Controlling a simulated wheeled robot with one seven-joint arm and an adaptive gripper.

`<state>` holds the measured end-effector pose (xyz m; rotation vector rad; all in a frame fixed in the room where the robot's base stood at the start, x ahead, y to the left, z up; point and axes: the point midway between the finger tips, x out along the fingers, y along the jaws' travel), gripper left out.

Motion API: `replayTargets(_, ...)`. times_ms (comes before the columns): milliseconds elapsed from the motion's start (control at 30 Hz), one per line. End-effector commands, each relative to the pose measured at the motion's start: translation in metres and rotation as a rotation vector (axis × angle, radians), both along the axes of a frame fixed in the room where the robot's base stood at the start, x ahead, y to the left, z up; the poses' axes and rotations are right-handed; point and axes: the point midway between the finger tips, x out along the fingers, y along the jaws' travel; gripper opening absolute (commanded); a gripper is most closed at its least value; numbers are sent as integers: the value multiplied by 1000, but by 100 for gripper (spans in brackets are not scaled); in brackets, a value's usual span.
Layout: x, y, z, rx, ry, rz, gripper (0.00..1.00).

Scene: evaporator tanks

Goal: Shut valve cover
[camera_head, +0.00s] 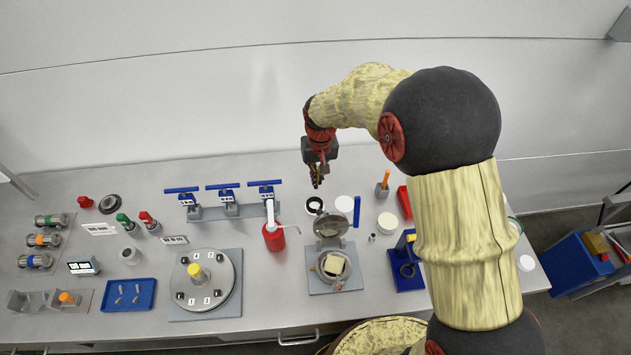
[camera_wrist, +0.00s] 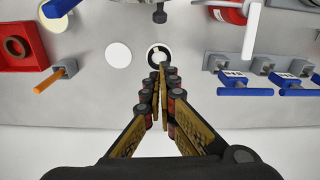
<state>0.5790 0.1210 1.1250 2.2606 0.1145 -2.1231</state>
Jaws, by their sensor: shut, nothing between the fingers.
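The valve (camera_head: 318,283) sits on a square grey plate near the front middle of the table. Its round grey cover (camera_head: 328,226) stands raised at the back of the valve body, so the opening shows, with a cream square piece (camera_head: 334,265) inside. My gripper (camera_head: 316,184) hangs behind and above the cover, apart from it, pointing down. In the wrist view my gripper (camera_wrist: 164,68) has its fingers together with nothing between them. A dark knob (camera_wrist: 160,16) at the top edge there may belong to the cover; the rest of the valve is out of that view.
A black-and-white ring (camera_head: 314,205) and a white disc (camera_head: 344,203) lie behind the cover.

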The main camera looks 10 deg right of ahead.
Motion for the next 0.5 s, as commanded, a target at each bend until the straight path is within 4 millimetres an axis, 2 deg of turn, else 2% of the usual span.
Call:
replayTargets(100, 0, 1, -24, -1, 5, 1, 0)
replayTargets(433, 3, 2, -79, -1, 4, 1, 0)
replayTargets(500, -7, 1, -71, 0, 0, 1, 0)
